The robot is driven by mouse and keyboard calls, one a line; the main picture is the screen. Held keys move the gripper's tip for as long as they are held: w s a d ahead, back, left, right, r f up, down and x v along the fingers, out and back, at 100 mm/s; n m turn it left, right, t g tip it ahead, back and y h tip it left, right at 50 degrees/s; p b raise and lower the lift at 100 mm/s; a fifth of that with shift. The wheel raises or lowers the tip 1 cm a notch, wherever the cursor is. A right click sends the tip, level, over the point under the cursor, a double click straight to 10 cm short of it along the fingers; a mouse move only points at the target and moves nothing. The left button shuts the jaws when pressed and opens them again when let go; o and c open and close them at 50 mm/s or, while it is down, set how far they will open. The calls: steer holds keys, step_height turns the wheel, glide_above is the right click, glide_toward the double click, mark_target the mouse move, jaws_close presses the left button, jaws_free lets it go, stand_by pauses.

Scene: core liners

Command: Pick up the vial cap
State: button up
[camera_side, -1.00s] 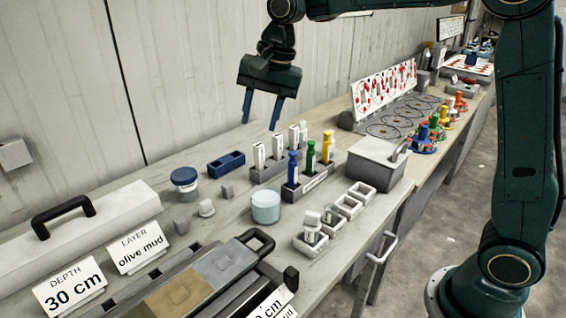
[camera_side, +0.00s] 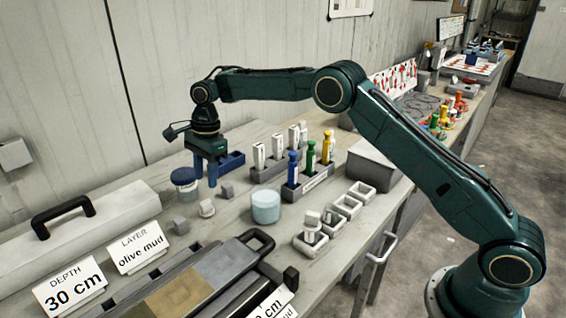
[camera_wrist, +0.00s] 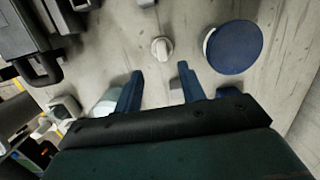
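A small white cap-like piece with a ridged or narrow top, which I take as the vial cap (camera_side: 207,208), sits on the bench between two small grey cubes. It also shows in the wrist view (camera_wrist: 162,48), upper middle, a little beyond my fingertips and near the line between them. My gripper (camera_side: 205,178) points down with its blue fingers behind the cap in the side view, beside the blue-lidded jar. In the wrist view my gripper (camera_wrist: 160,72) has its fingers apart with nothing held between them.
The blue-lidded jar (camera_side: 185,183) stands close to my fingers; its lid (camera_wrist: 234,46) is right of the cap in the wrist view. Grey cubes (camera_side: 227,191) and (camera_side: 181,226) flank the cap. A pale cyan jar (camera_side: 265,207) and vial racks (camera_side: 308,182) stand to the right.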

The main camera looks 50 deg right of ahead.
mark_target(205, 202)
steer(key=shift+w+a+f, duration=0.1)
steer(key=shift+w+f, duration=0.15)
steer(key=shift+f, duration=0.5)
steer(key=shift+a+f, duration=0.2)
steer(key=shift+f, duration=1.05)
steer(key=shift+a+f, duration=0.2)
steer(key=shift+f, duration=1)
steer(key=shift+a+f, duration=0.2)
steer(key=shift+f, duration=1.05)
jaws_close()
